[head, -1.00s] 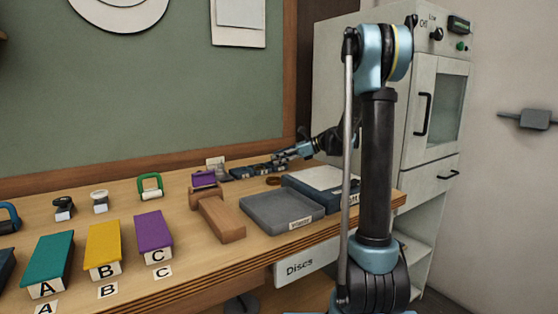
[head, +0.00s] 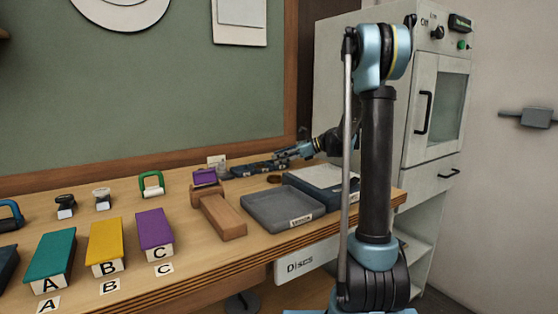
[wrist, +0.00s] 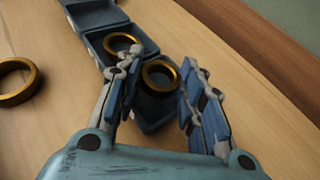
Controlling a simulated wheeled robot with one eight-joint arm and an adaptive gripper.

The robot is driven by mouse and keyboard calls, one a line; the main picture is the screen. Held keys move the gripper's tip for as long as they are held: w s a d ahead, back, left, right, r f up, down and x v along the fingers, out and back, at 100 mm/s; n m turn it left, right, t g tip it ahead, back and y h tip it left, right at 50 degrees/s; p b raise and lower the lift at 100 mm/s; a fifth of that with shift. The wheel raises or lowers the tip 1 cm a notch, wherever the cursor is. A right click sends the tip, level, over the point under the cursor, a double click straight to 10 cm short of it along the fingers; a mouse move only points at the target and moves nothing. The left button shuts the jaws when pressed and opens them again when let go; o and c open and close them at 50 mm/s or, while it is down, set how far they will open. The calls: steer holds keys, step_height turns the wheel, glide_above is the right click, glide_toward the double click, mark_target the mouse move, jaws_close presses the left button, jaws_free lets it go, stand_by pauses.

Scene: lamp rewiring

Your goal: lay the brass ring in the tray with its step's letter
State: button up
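In the wrist view my gripper (wrist: 162,68) points down over a row of small dark blue trays. Its fingers stand apart on either side of a brass ring (wrist: 159,75), which is over or in the nearest tray (wrist: 156,118); I cannot tell whether it rests on the floor. A second brass ring (wrist: 121,44) lies in the tray beyond (wrist: 147,41). A darker ring (wrist: 18,81) lies on the bench at the left; it also shows in the head view (head: 274,179). In the head view my gripper (head: 280,157) is small beside the trays (head: 245,171). No tray letters are readable.
A wooden block (head: 222,216) and coloured blocks lettered A (head: 50,256), B (head: 106,247) and C (head: 155,233) stand left. A wall rises behind.

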steer(key=shift+d+f, duration=0.1)
steer(key=shift+f, duration=0.15)
steer(key=shift+r, duration=0.25)
steer(key=v, duration=1.2)
steer(key=shift+w+r, duration=0.15)
steer(key=shift+r, duration=0.25)
